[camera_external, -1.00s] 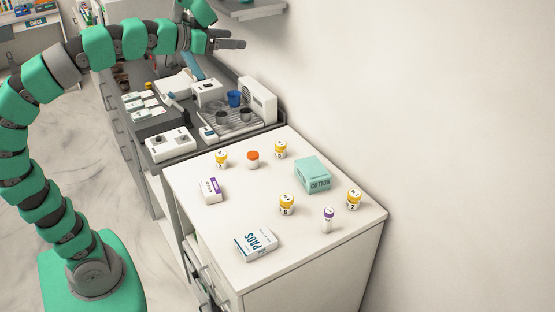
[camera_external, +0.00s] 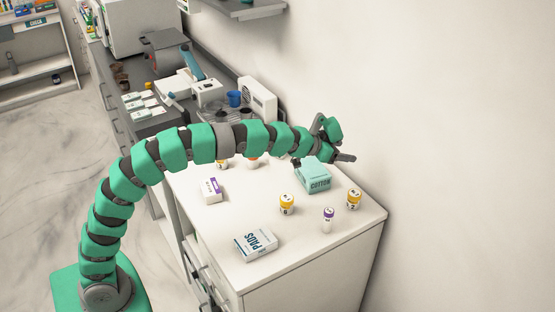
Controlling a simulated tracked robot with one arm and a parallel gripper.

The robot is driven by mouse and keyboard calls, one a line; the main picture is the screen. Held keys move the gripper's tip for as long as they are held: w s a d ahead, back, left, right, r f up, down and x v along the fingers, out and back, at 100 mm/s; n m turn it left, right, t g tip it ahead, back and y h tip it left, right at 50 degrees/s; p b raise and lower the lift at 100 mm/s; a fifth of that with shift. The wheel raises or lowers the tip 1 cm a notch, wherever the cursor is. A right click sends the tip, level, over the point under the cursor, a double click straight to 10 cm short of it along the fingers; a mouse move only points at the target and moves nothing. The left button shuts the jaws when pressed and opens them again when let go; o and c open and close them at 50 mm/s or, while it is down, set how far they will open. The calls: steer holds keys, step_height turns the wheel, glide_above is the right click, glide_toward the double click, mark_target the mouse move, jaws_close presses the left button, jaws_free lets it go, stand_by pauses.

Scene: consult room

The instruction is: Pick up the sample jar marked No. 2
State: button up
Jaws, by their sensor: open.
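A yellow-capped white sample jar marked 2 (camera_external: 353,199) stands upright near the right edge of the white cabinet top (camera_external: 205,225). A second yellow-capped jar (camera_external: 286,204) stands left of it, with a mark that looks like 6 or 8. A third yellow-capped jar (camera_external: 221,163) is mostly hidden behind my arm, and its mark is hard to read. My gripper (camera_external: 343,146) is open and empty. It appears above and behind the jar marked 2, near the cotton box, apart from the jar.
A teal cotton box (camera_external: 318,178) stands behind the jars. A purple-capped vial (camera_external: 328,220) is close to the jar's front left. A PADS box (camera_external: 256,244) and a small white-and-purple box (camera_external: 211,190) lie further left. An orange-capped jar (camera_external: 253,162) is partly covered by my arm. A wall rises behind.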

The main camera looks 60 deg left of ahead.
steer(key=b, duration=0.2)
glide_above(351, 197)
steer(key=w, duration=0.1)
steer(key=shift+g, duration=0.3)
steer(key=f, duration=1.1)
steer(key=shift+w+a+f, duration=0.1)
steer(key=shift+w+a, duration=0.05)
steer(key=shift+a, duration=0.25)
steer(key=shift+f+b, duration=0.7)
steer(key=shift+f, duration=2.8)
steer(key=shift+x, duration=1.45)
steer(key=shift+r, duration=0.1)
steer(key=c, duration=1)
